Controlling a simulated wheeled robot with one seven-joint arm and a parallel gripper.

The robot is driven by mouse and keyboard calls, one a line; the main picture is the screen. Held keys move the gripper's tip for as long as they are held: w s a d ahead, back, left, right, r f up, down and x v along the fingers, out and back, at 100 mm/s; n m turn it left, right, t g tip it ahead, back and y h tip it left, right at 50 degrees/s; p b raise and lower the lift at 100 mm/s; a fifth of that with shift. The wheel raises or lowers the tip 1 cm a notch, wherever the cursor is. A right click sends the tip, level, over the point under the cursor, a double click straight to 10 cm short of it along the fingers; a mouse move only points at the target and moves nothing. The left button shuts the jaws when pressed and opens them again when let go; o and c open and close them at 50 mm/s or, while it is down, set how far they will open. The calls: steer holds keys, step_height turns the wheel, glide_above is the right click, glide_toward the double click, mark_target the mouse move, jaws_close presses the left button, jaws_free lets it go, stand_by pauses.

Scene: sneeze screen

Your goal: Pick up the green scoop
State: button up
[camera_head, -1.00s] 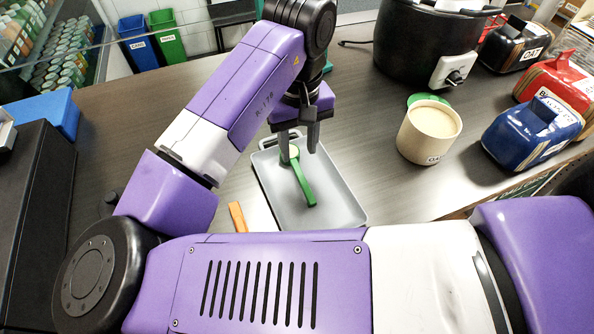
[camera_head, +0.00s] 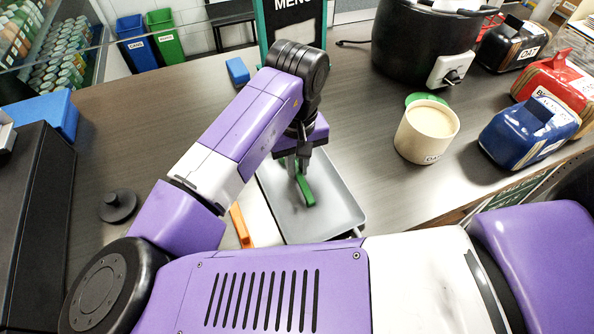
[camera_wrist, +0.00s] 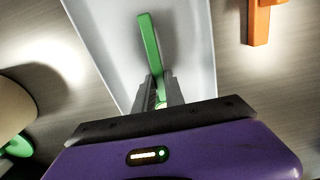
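The green scoop (camera_head: 305,188) lies in the grey tray (camera_head: 345,208), its handle pointing toward the near side of the tray in the head view. In the wrist view the green scoop (camera_wrist: 149,40) runs up from between my fingers. My gripper (camera_head: 298,162) is low over the tray, its fingers close together on either side of the scoop. In the wrist view my gripper (camera_wrist: 160,92) appears shut on the scoop near its bowl end. The bowl is mostly hidden by the fingers. I see no clear gap between scoop and tray.
An orange-handled tool (camera_head: 241,225) lies just left of the tray. A cream-filled tub (camera_head: 426,130) stands to the right, with a black cooker (camera_head: 420,45) behind it. Blue (camera_head: 530,130) and red (camera_head: 560,80) bags are at far right. The counter left of my arm is mostly clear.

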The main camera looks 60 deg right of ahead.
mark_target(297, 170)
steer(key=shift+r, duration=0.1)
jaws_close()
step_height(297, 170, up, 20)
stand_by(0.4)
steer(key=shift+w+p, duration=0.1)
steer(key=shift+p, duration=0.5)
